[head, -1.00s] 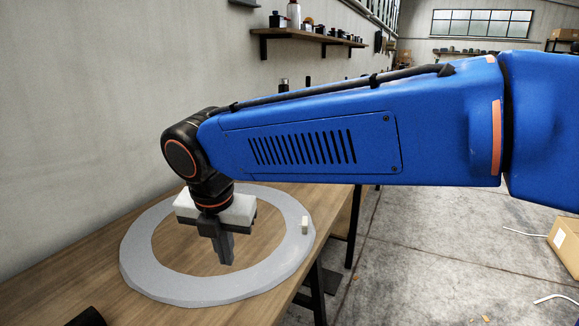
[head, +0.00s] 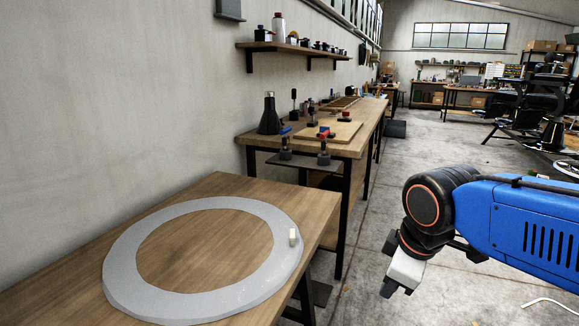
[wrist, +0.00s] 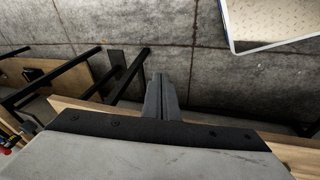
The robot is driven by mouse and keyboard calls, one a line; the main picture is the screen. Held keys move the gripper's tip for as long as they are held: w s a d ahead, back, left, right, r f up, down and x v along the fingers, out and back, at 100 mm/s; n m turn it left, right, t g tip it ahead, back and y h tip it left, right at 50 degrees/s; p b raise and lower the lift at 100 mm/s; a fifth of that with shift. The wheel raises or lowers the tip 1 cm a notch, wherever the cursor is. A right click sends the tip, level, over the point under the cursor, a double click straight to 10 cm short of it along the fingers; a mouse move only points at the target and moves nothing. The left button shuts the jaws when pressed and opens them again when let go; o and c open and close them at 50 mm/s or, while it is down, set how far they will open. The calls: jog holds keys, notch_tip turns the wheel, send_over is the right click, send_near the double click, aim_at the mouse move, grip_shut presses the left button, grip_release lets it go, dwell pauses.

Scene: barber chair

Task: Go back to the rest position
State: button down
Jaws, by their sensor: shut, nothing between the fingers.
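My gripper (head: 395,285) hangs at the lower right of the head view, over the concrete floor and to the right of the wooden table (head: 190,195). My blue arm reaches in from the right edge. In the wrist view my gripper (wrist: 160,80) has its fingers together with nothing between them. A flat grey ring (head: 125,235) lies on the table.
A second workbench (head: 355,148) with bottles, clamps and boards stands behind the table. A wall shelf (head: 290,47) holds small items. A dark chair (head: 530,105) is at the far right. The concrete floor (head: 420,150) between is mostly clear.

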jog(key=s+d+f+m+t, duration=0.1)
jog(key=s+d+f+m, duration=0.4)
jog(key=s+d+m, duration=0.2)
jog(key=d+m, duration=0.2)
jog(key=m, duration=0.2)
jog(key=shift+s+f+h, duration=0.3)
jog(key=shift+s+f, duration=0.05)
jog(key=shift+f, duration=0.05)
